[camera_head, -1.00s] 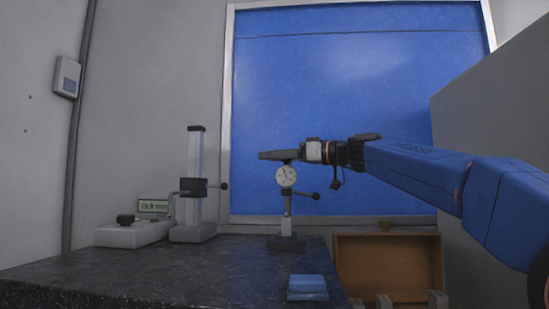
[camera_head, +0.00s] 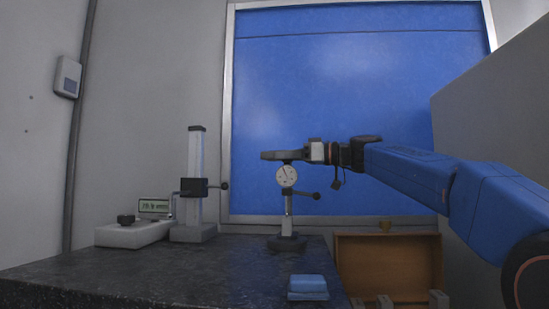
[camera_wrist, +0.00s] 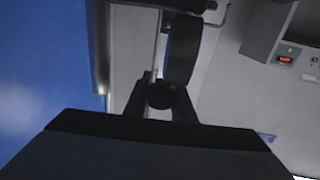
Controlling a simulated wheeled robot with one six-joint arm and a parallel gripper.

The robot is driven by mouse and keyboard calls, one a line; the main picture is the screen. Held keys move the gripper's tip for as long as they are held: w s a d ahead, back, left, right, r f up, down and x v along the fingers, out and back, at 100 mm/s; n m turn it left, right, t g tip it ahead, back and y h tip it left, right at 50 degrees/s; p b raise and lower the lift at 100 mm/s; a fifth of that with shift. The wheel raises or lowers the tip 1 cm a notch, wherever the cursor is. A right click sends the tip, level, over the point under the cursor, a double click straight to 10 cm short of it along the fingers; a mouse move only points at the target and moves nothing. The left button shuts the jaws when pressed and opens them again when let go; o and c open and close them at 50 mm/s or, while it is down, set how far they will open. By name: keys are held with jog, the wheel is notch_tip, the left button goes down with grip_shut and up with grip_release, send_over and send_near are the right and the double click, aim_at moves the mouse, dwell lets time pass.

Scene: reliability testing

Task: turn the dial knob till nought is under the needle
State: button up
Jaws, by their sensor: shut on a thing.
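The dial gauge (camera_head: 287,177) is a round white face with a dark needle, held on a slim upright stand on the dark worktop. The needle leans to the upper left; the figures are too small to read. My gripper (camera_head: 285,157) is level at the top of the gauge, reaching in from the right. In the wrist view my gripper (camera_wrist: 160,98) has its two dark fingers shut on a dark round knob (camera_wrist: 160,94). The gauge (camera_wrist: 183,48) shows there nearly edge-on, just beyond the fingers. In the head view the knob is largely hidden by the jaws.
A black side lever (camera_head: 316,196) sticks out right of the stand. A second column stand (camera_head: 194,185) and a low grey block (camera_head: 130,235) stand to the left. A blue block (camera_head: 308,287) lies at the front. An open wooden box (camera_head: 388,266) is at the right.

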jog(key=o, duration=1.1)
jog(key=shift+c, duration=0.2)
jog(key=v, duration=1.7)
jog(key=shift+d, duration=0.2)
